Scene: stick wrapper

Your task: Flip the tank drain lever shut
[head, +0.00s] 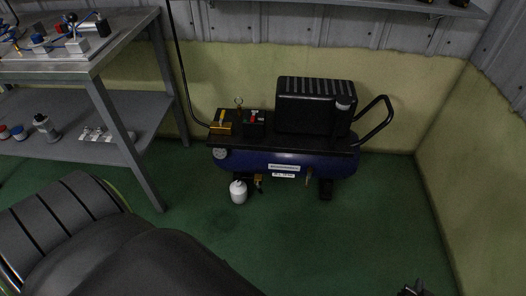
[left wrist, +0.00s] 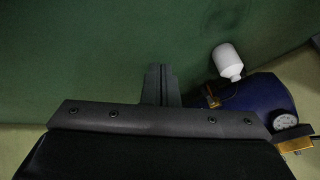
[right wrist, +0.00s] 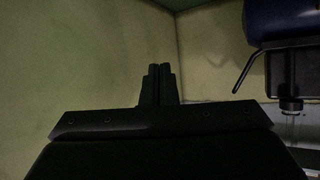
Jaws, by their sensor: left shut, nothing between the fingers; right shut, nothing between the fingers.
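The air compressor's dark blue tank (head: 245,161) stands low on the green floor against the back wall. A small brass drain fitting (head: 258,183) hangs under the tank; its lever is too small and dark to read. It also shows in the left wrist view (left wrist: 212,97), beside the tank's end. My left gripper (left wrist: 160,70) is shut and empty, over the floor and apart from the fitting; it is hidden in the head view. My right gripper (head: 412,287) is shut and empty at the bottom right, far from the tank; its fingers (right wrist: 160,68) face the walls.
A second brass part (head: 308,178) hangs further right under the tank. A grey workbench (head: 120,50) stands at left. The compressor's black handle (head: 372,132) sticks out right.

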